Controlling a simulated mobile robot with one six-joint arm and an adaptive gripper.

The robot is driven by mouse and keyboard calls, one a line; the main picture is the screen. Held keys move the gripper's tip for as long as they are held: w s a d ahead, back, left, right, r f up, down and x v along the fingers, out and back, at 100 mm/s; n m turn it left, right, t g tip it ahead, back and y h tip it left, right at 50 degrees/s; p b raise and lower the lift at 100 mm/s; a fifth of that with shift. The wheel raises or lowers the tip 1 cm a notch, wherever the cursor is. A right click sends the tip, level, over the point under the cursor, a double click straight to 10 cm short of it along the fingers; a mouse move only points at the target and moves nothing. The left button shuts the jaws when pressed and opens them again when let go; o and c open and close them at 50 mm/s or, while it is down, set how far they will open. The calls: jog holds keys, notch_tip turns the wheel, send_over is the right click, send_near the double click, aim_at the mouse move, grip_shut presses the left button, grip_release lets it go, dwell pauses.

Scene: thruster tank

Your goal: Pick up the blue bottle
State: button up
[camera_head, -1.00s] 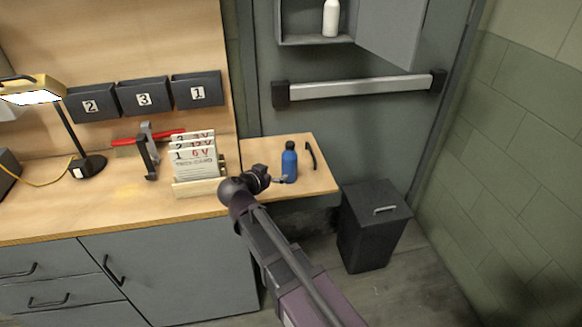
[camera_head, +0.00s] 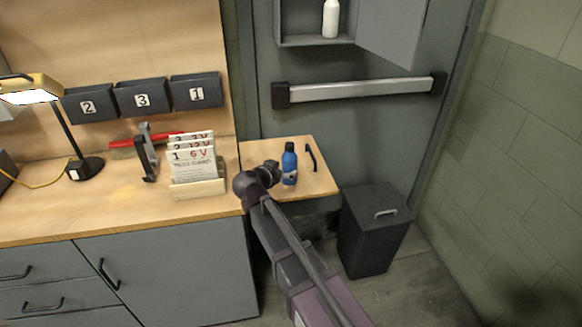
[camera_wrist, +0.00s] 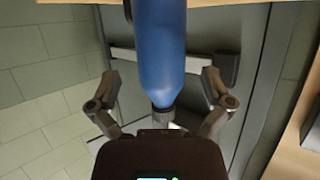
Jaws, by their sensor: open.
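The blue bottle (camera_head: 289,166) with a dark cap stands upright on the small wooden side surface, near its front. My gripper (camera_head: 272,174) is just left of the bottle at a low height. In the wrist view the bottle (camera_wrist: 160,45) appears upside down, large and central. There my gripper (camera_wrist: 160,86) is open, one finger on each side of the bottle, with gaps between the fingers and the bottle. In the head view its fingertips are hard to make out.
A black handle-like item (camera_head: 311,157) lies just right of the bottle. A card holder (camera_head: 199,188) with cards stands on the bench to the left. A dark bin (camera_head: 374,230) stands on the floor at right. A white bottle (camera_head: 331,18) sits in the open wall cabinet.

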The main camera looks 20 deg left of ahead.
aim_at(285, 167)
jog(key=shift+b+x, duration=0.7)
jog(key=shift+x, duration=1.6)
jog(key=shift+a+r, duration=0.1)
jog(key=c, duration=1.2)
